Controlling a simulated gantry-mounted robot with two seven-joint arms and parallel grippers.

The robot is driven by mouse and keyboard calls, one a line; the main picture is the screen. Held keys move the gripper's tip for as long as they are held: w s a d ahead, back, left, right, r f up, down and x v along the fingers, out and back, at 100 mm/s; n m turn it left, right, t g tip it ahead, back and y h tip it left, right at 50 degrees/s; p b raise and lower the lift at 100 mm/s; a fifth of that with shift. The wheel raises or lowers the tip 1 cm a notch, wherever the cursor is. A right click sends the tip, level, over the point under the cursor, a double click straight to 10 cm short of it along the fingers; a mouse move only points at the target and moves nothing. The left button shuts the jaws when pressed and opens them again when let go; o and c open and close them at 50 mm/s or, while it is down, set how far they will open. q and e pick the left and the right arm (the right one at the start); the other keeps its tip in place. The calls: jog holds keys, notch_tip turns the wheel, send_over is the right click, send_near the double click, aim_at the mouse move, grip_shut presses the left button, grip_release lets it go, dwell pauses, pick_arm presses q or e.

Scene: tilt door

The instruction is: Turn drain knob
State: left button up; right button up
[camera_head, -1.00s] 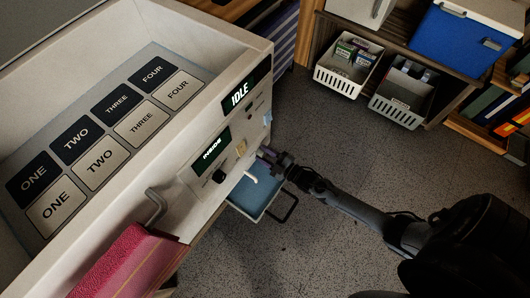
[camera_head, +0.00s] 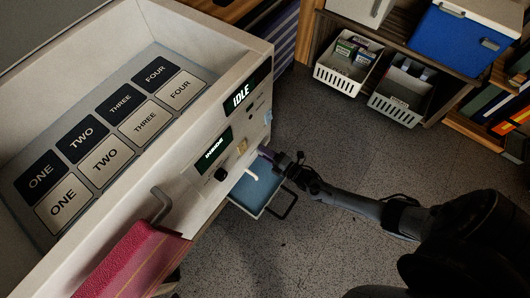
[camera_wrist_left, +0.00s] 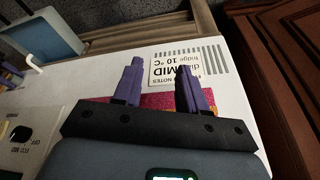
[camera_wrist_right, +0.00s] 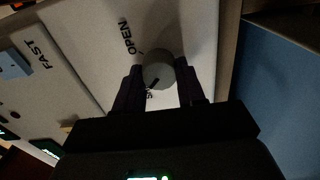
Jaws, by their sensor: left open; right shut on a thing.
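The drain knob (camera_wrist_right: 158,72) is a round grey knob with a dark pointer mark, on a white panel in the right wrist view. It sits between the two dark fingers of my right gripper (camera_wrist_right: 159,92), which is shut on it. The word OPEN shows above the knob; another label by the pointer is partly hidden. In the head view my right gripper (camera_head: 268,154) is against the lower front of the white machine (camera_head: 190,195) and the knob cannot be made out.
A white spout (camera_head: 251,175) sticks out over a blue tray (camera_head: 258,190) beside my right gripper. White baskets (camera_head: 345,68) and a blue cooler (camera_head: 460,45) stand at the back right. Floor is clear.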

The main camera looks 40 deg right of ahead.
dwell(0.6)
jog(key=o, duration=1.1)
jog(key=shift+c, duration=0.2)
jog(key=p+v, duration=0.4)
jog(key=v, duration=0.7)
jog(key=shift+w+d, duration=0.1)
